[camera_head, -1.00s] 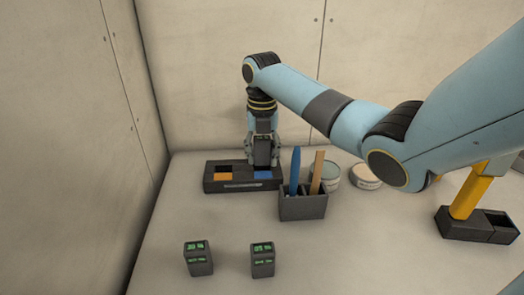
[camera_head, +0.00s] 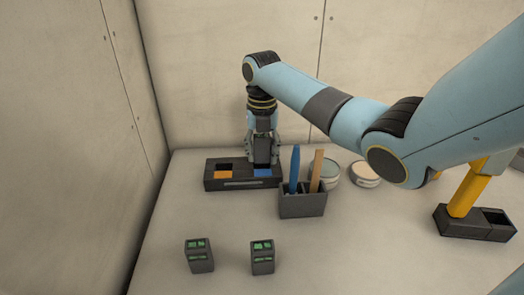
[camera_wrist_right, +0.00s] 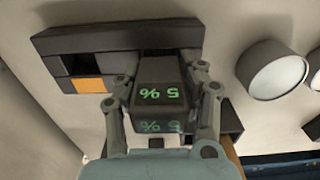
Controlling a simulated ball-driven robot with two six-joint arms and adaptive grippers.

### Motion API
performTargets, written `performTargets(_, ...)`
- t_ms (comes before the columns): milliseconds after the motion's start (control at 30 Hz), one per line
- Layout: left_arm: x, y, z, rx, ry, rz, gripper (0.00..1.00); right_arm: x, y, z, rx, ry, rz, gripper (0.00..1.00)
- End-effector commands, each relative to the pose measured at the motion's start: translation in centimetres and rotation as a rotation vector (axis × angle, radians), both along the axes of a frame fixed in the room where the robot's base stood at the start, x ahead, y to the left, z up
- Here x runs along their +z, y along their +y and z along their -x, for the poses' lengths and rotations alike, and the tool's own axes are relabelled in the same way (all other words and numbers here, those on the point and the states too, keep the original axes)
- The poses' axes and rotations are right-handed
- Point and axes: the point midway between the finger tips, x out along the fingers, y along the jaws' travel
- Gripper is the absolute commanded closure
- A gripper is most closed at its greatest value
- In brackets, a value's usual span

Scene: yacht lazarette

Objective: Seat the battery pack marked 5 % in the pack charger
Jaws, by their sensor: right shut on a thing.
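The pack charger (camera_head: 215,184) is a long dark box at the back of the bench, with an orange patch on its left and a blue one on its right. My right gripper (camera_head: 262,162) points down at its right end. In the right wrist view it is shut on a dark battery pack (camera_wrist_right: 160,92) marked 5 % in green. Behind the pack is the charger (camera_wrist_right: 110,38), with its orange patch clear to the left. The pack's lower end is hidden, so I cannot tell whether it touches the charger. My left gripper is not in view.
Two other packs with green readouts, a left one (camera_head: 199,262) and a right one (camera_head: 262,263), stand in front. A dark holder (camera_head: 303,206) with a blue and a wooden stick stands close right of the charger. Two round tins (camera_head: 365,175) are behind it.

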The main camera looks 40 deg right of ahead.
Motion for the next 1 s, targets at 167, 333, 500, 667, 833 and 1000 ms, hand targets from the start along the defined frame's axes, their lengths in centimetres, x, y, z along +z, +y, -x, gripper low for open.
performTargets(167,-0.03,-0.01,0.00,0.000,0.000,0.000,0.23,-0.01,0.02,-0.01,0.000,0.000,0.000,1.00)
performTargets(333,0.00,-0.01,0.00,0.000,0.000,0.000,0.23,0.00,0.02,-0.01,0.000,0.000,0.000,1.00)
performTargets(500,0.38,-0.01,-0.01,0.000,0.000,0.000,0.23,0.11,0.04,0.00,0.000,0.001,-0.001,1.00)
performTargets(667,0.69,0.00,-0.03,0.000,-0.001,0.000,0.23,0.09,0.04,0.00,0.000,0.001,-0.001,1.00)
performTargets(833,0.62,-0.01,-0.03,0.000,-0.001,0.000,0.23,0.00,0.04,0.00,0.001,0.000,0.000,1.00)
performTargets(1000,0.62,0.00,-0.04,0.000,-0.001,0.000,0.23,0.00,0.04,0.00,0.001,0.000,0.000,1.00)
